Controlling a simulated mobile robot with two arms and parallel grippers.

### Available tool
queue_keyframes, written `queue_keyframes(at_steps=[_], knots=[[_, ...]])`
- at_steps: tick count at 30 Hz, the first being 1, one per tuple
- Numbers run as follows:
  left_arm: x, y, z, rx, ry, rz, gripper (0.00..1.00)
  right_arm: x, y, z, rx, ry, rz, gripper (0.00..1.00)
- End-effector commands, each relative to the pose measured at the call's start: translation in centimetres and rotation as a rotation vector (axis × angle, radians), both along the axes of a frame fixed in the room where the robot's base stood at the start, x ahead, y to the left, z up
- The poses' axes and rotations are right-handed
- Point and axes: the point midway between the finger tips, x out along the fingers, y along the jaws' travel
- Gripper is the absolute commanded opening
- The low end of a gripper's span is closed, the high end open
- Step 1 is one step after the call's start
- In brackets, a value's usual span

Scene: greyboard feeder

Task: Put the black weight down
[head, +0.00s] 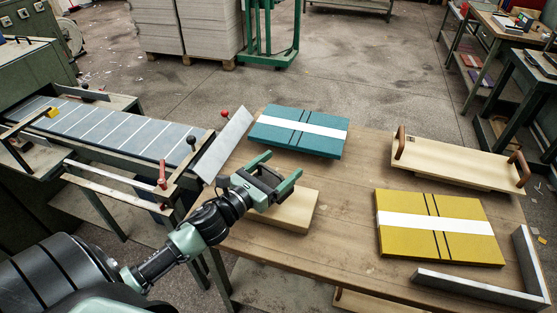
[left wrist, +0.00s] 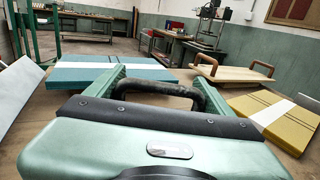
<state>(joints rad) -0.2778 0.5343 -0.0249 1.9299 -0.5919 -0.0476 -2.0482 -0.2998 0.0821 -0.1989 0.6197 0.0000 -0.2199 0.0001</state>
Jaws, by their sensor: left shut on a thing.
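My left gripper (head: 280,166) is over the left part of the wooden table, above a pale wooden block (head: 296,212). It is shut on the black weight, whose dark curved handle shows between the green fingers in the left wrist view (left wrist: 184,91). The rest of the weight is mostly hidden by the gripper. I cannot tell whether the weight touches the block. My right gripper is not in view.
A teal board stack (head: 300,131) with a white band lies behind the gripper. A yellow stack (head: 465,245) lies at right, beside a metal angle (head: 470,286). A wooden board with handles (head: 455,163) is at the back right. The table (head: 345,225) is bare in the middle.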

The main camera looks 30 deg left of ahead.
Motion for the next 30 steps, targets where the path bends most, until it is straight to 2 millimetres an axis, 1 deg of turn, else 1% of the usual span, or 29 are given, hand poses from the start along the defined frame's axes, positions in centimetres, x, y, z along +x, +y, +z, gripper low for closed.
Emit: queue_keyframes(at_steps=[2, 6, 9, 20, 21, 22, 23, 30], knots=[[0.1, -0.1, -0.5, -0.005, -0.006, 0.001, 0.10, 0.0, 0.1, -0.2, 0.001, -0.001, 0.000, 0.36], [0.1, 0.0, -2.3, -0.004, -0.006, 0.001, 0.10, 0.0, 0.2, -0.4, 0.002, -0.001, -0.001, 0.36], [0.1, 0.0, -3.0, -0.003, -0.009, 0.000, 0.10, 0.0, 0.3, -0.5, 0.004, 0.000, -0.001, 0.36], [0.1, -0.1, -3.3, -0.001, -0.008, -0.001, 0.10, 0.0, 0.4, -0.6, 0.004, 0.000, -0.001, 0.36], [0.0, 0.0, -3.9, -0.002, 0.001, 0.001, 0.85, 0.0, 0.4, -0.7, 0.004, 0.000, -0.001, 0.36], [0.0, 0.0, -3.8, -0.002, 0.001, 0.001, 0.94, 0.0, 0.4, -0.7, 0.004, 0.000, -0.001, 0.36], [0.0, 0.0, -3.8, -0.002, 0.001, 0.001, 1.00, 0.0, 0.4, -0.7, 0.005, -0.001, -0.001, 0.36], [0.0, 0.0, -3.7, -0.002, 0.001, 0.001, 1.00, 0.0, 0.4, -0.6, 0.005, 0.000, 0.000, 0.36]])
